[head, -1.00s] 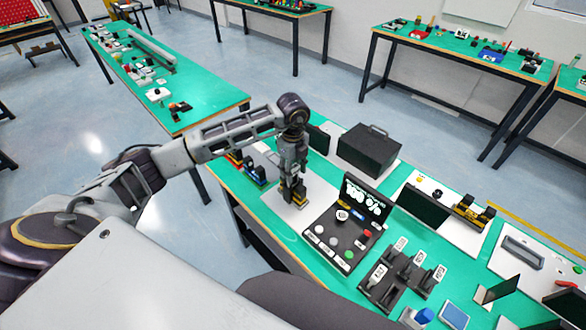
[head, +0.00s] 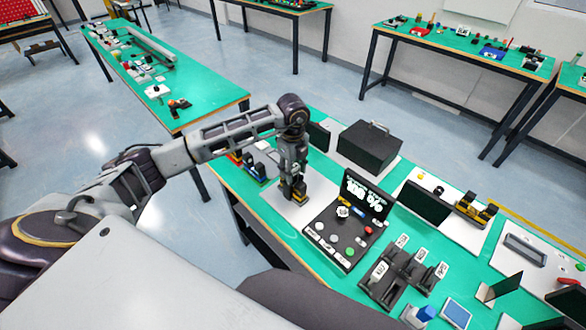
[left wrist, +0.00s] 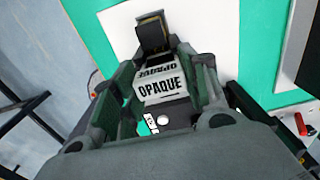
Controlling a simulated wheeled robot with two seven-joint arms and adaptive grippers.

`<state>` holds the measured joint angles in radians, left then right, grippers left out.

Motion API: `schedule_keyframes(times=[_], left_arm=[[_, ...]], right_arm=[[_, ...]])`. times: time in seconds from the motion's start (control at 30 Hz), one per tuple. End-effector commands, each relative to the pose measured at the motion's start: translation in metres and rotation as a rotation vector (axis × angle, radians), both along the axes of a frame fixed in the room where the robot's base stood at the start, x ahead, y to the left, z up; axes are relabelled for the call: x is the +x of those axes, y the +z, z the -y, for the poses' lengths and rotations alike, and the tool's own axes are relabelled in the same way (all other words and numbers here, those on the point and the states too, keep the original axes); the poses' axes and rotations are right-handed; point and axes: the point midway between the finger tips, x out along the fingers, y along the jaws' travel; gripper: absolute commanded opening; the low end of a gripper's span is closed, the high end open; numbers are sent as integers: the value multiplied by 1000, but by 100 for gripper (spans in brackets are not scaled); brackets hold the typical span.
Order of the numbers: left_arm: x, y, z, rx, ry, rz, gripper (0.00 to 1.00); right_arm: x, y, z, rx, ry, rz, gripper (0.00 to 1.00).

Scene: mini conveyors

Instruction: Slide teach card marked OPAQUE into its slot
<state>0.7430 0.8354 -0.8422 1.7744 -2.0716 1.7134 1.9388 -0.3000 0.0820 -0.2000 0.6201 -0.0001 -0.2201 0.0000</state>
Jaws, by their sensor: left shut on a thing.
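The card marked OPAQUE (left wrist: 162,88) shows in the left wrist view as a pale face with black letters, upright to read, between my left gripper's fingers. A second, inverted OPAQUE lettering shows just beyond it. My left gripper (left wrist: 165,100) is shut on the card. A dark block with a yellowish edge (left wrist: 152,33) stands just beyond the card, over a white plate (left wrist: 205,25). I cannot tell whether the card touches a slot. In the head view my left gripper (head: 291,182) points down by a black and yellow fixture (head: 299,196) on the white plate; the card is hidden there.
A black control console (head: 340,235) with a tilted display stands right of the gripper. A black box (head: 369,148) is behind it. A rack of labelled cards (head: 400,274) stands at the front right. Small coloured parts (head: 255,170) lie left of the gripper.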

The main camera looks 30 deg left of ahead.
Motion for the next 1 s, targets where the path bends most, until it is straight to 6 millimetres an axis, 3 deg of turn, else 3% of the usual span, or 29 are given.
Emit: schedule_keyframes(times=[0.77,0.8,1.0], left_arm=[[0,-9,0,0,0,0,22],[0,-9,0,0,0,0,46],[0,-9,0,0,0,0,69]], right_arm=[[0,-6,-4,4,-2,0,40],[0,-6,-4,4,-2,0,40],[0,-6,-4,4,-2,0,40]])
